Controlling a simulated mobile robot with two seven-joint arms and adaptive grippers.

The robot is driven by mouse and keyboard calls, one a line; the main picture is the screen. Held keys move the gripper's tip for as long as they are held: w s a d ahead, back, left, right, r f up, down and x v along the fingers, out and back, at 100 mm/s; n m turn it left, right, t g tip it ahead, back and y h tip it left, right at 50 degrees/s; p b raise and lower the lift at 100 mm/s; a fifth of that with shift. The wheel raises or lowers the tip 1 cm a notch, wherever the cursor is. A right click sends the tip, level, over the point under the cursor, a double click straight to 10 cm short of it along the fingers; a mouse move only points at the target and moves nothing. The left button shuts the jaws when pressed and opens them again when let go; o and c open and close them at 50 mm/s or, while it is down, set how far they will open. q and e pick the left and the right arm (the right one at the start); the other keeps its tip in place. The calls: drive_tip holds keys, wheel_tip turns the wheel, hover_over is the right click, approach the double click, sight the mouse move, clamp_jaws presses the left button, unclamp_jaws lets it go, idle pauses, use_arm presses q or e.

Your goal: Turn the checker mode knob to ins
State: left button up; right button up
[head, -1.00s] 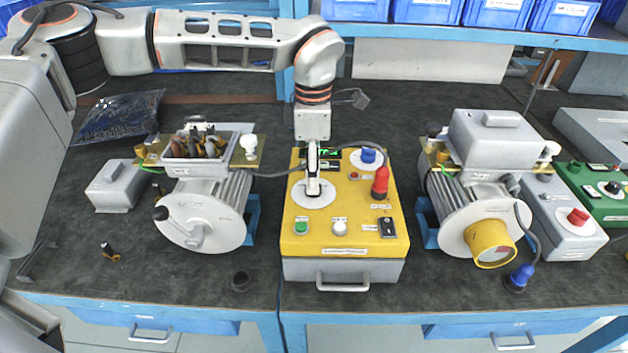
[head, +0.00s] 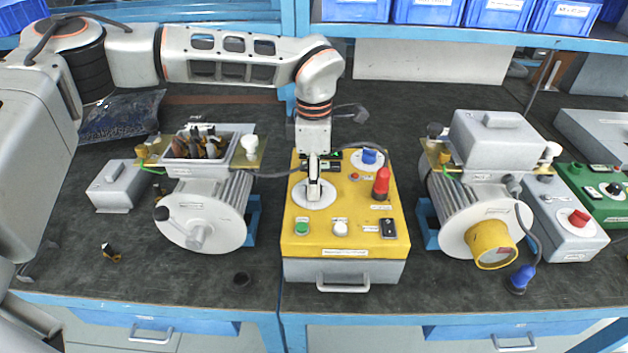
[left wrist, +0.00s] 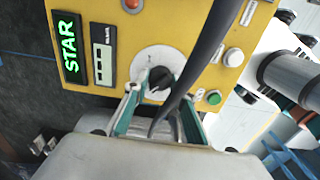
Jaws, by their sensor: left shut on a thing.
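The checker is a yellow-topped box (head: 345,225) in the middle of the bench. Its mode knob is mostly hidden in the head view, on a round white dial (head: 300,199) at the box's left side. My left gripper (head: 314,190) points down over this dial and is shut on the knob. In the left wrist view the dark knob (left wrist: 160,82) sits on the white dial (left wrist: 158,58) between the fingers of my left gripper (left wrist: 160,92). The knob's pointer setting and the dial marks are not readable. A display (left wrist: 69,48) shows green letters "STAR". My right gripper is not in view.
The box also carries a blue knob (head: 369,157), a red plug (head: 381,183), a green button (head: 302,228) and a black switch (head: 388,228). A motor (head: 205,200) stands left and another (head: 480,210) right. A dark cable crosses close to my gripper in the wrist view.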

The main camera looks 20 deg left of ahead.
use_arm(q)
drive_tip(key=shift+r+m+p, duration=0.2)
drive_tip(key=shift+m+p, duration=0.4)
drive_tip(key=shift+p, duration=0.1)
drive_tip(key=shift+m+p, duration=0.7)
drive_tip(key=shift+p, duration=0.05)
drive_tip(key=shift+m+p, duration=0.8)
drive_tip(key=shift+m, duration=0.1)
drive_tip(key=m+p, duration=0.2)
drive_tip(key=m, duration=0.1)
drive_tip(key=shift+f+m+p, duration=0.1)
drive_tip(key=shift+m+p, duration=0.25)
drive_tip(key=shift+m, duration=0.05)
drive_tip(key=shift+f+m+p, duration=0.1)
drive_tip(key=shift+m+p, duration=0.3)
drive_tip(key=shift+m, duration=0.2)
drive_tip(key=o, duration=1.1)
